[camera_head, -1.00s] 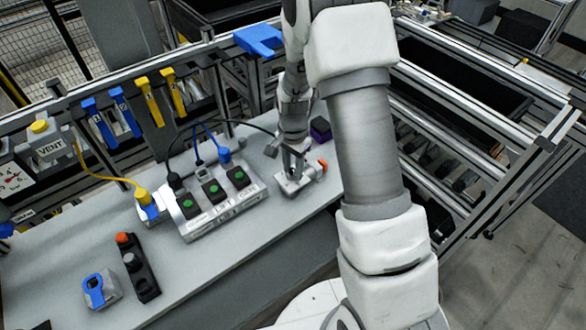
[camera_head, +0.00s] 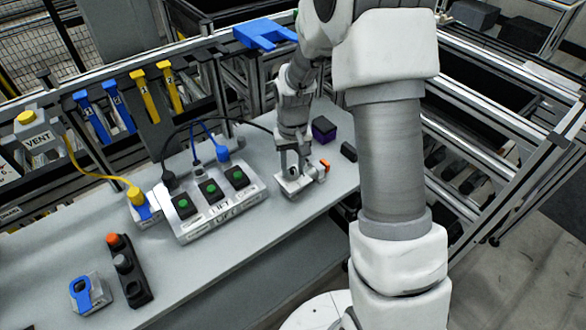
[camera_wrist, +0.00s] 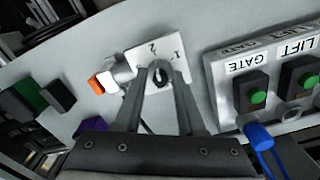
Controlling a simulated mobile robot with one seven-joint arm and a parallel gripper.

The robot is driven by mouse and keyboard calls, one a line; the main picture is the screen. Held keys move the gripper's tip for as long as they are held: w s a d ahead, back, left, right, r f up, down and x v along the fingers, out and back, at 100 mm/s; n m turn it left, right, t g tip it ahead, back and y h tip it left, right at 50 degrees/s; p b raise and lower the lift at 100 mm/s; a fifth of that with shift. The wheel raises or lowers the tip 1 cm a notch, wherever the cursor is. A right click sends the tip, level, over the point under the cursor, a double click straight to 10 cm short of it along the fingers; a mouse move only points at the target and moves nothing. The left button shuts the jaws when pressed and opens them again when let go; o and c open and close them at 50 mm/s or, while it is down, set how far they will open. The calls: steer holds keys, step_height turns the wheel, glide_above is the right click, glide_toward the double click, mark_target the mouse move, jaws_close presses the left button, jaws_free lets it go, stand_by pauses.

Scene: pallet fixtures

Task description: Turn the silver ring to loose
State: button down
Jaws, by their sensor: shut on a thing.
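My gripper (camera_wrist: 164,72) reaches down over a pale fixture block (camera_wrist: 148,55) with the marks 1 and 2 on its top. The fingers hide part of the ring, and I cannot read any loose mark. A silver stub with an orange end (camera_wrist: 98,84) sticks out of the block's side. In the head view my gripper (camera_head: 291,172) stands at the block (camera_head: 285,187), and the ring is too small to make out.
A panel with green buttons, labelled GATE and LIFT (camera_head: 224,214), stands close to the left of the block in the head view. A purple-and-black box (camera_head: 323,130) and a small black block (camera_head: 348,152) lie beyond it. The bench front (camera_head: 235,258) is clear.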

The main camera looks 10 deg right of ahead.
mark_target(292, 167)
steer(key=n, duration=0.3)
steer(key=shift+n, duration=0.4)
steer(key=shift+a+n, duration=0.1)
steer(key=shift+n, duration=1.6)
steer(key=c, duration=0.5)
jaws_free()
step_height(292, 167, up, 18)
steer(key=shift+f, duration=0.25)
